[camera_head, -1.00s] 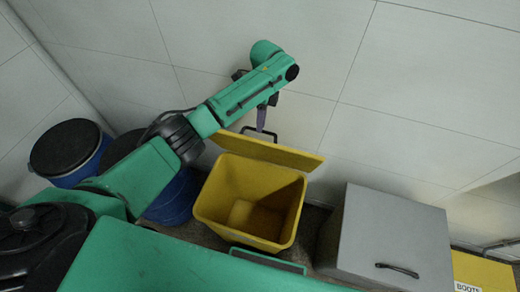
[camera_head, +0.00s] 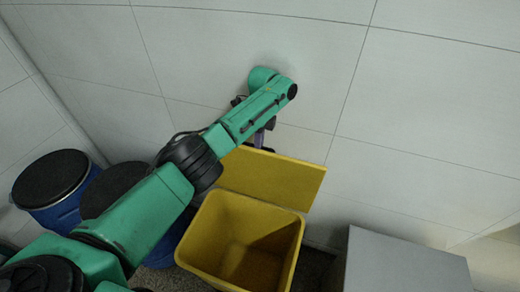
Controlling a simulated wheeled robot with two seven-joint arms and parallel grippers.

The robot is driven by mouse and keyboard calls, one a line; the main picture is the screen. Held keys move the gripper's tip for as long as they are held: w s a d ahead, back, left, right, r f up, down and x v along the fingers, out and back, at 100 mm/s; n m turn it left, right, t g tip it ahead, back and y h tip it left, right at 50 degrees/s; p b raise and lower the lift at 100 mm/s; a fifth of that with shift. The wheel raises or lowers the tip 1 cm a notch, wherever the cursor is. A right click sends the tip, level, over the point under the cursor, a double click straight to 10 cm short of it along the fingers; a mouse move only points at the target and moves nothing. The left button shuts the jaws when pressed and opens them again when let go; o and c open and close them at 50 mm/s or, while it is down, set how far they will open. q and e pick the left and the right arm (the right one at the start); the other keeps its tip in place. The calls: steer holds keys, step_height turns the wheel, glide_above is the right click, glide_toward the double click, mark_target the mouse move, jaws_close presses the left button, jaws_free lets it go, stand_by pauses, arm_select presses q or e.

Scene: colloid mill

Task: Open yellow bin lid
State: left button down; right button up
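The yellow bin (camera_head: 208,248) stands on the floor against the wall, its mouth open and its inside empty. Its yellow lid (camera_head: 285,180) is swung up at the back of the bin, near the wall, with its broad face showing. My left arm reaches across from the lower left. My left gripper (camera_head: 262,137) is at the upper edge of the lid, mostly hidden behind the forearm and wrist. I cannot tell whether its fingers are open or shut, or whether they touch the lid. My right gripper is not in view.
Blue drums with black tops (camera_head: 54,183) stand to the left of the bin, partly behind my arm. A grey box (camera_head: 400,262) stands to the right. The tiled wall (camera_head: 420,110) is close behind the bin and lid.

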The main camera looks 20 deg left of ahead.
arm_select(q)
steer(key=c, duration=0.9)
jaws_free()
steer(key=shift+a+r, duration=0.2)
steer(key=shift+a, duration=0.05)
steer(key=shift+s+a, duration=0.1)
steer(key=shift+r, duration=0.35)
steer(key=shift+v, duration=3.45)
